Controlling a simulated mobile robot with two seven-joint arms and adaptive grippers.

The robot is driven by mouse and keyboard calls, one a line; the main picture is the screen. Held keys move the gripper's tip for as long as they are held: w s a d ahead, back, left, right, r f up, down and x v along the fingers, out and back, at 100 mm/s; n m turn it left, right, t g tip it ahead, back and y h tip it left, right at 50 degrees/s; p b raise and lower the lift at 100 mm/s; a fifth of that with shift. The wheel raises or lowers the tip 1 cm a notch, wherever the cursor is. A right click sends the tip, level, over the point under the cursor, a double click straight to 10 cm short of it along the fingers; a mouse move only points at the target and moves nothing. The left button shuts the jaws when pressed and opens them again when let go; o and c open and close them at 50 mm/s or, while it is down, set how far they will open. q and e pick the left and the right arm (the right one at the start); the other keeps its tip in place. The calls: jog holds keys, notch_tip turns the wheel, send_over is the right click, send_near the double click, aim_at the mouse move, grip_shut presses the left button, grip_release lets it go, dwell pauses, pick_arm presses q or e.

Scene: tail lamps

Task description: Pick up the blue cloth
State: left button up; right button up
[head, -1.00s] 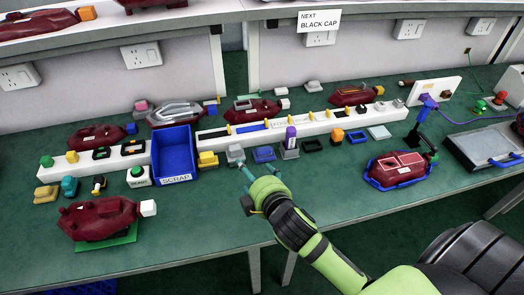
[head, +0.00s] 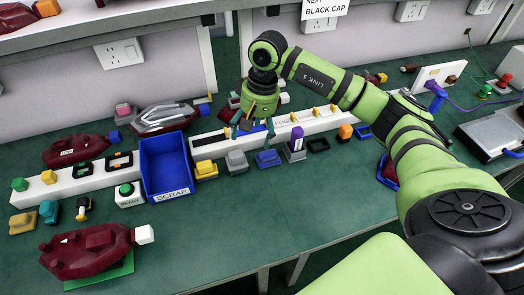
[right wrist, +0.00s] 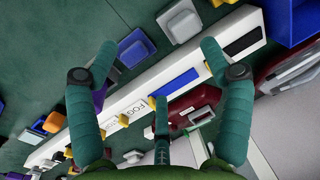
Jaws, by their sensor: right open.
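A flat blue piece (right wrist: 178,87), possibly the cloth, lies in the white rail; I cannot tell whether it is fabric. In the head view it is partly hidden by my right gripper (head: 250,132). That gripper is open and points down above the rail. In the right wrist view, the spread teal fingers of the gripper (right wrist: 157,55) frame the blue piece, with nothing seen between them. A separate blue block (head: 268,158) lies on the table in front of the rail. My left gripper is not in view.
A blue scrap bin (head: 167,165) stands left of the gripper. A grey block (head: 236,161) and a purple-topped item (head: 297,140) stand close in front of the rail (head: 208,150). A dark red lamp (head: 90,250) sits front left. The green table front is mostly clear.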

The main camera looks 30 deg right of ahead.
jog(key=h+b, duration=0.2)
jog(key=b, duration=0.1)
send_over(269, 154)
notch_tip(269, 154, down, 2)
notch_tip(269, 154, down, 3)
jog(key=b, duration=0.3)
jog(key=shift+w+a+f+n, duration=0.1)
jog(key=shift+w+n, duration=0.05)
jog(key=shift+n, duration=0.15)
jog(key=shift+s+a+f+b, duration=0.1)
jog(key=shift+s+f+b, duration=0.1)
jog(key=shift+f+b, duration=0.25)
jog(key=shift+f+p, duration=0.3)
jog(key=shift+f, duration=0.45)
notch_tip(269, 154, down, 5)
jog(key=shift+w+f+p, duration=0.15)
jog(key=shift+f+p, duration=0.05)
jog(key=shift+p, duration=0.4)
jog(key=c, duration=0.8)
